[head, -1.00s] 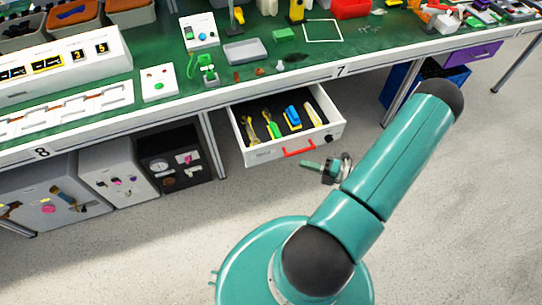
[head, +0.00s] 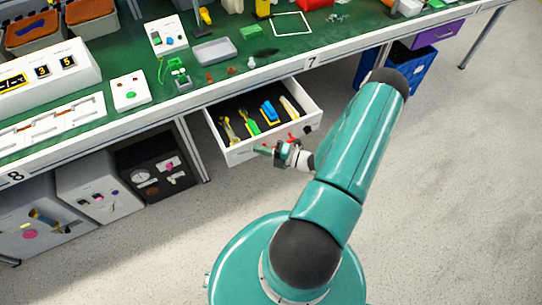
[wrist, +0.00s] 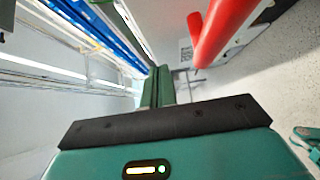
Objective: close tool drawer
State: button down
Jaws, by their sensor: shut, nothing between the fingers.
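The tool drawer (head: 241,155) is a white drawer pulled out from under the green workbench in the head view. Several tools lie inside it, among them a blue one (head: 269,111) and a green one (head: 253,127). Its red handle (head: 292,138) is on the front face, partly hidden behind my gripper. In the wrist view the red handle (wrist: 213,32) is large at the upper right. My gripper (head: 262,150) is at the drawer front, its fingers shut and empty. In the wrist view the green fingers (wrist: 158,84) point left of the handle; I cannot tell whether they touch the drawer.
The green workbench (head: 215,75) carries boxes, switches and a grey tray (head: 215,52). A dark cabinet (head: 155,172) and white cabinets (head: 97,186) stand below it at left. A blue crate (head: 412,68) is under the bench at right. The floor at right is clear.

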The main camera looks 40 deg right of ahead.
jog(key=shift+w+d, duration=0.2)
jog(key=shift+w, duration=0.55)
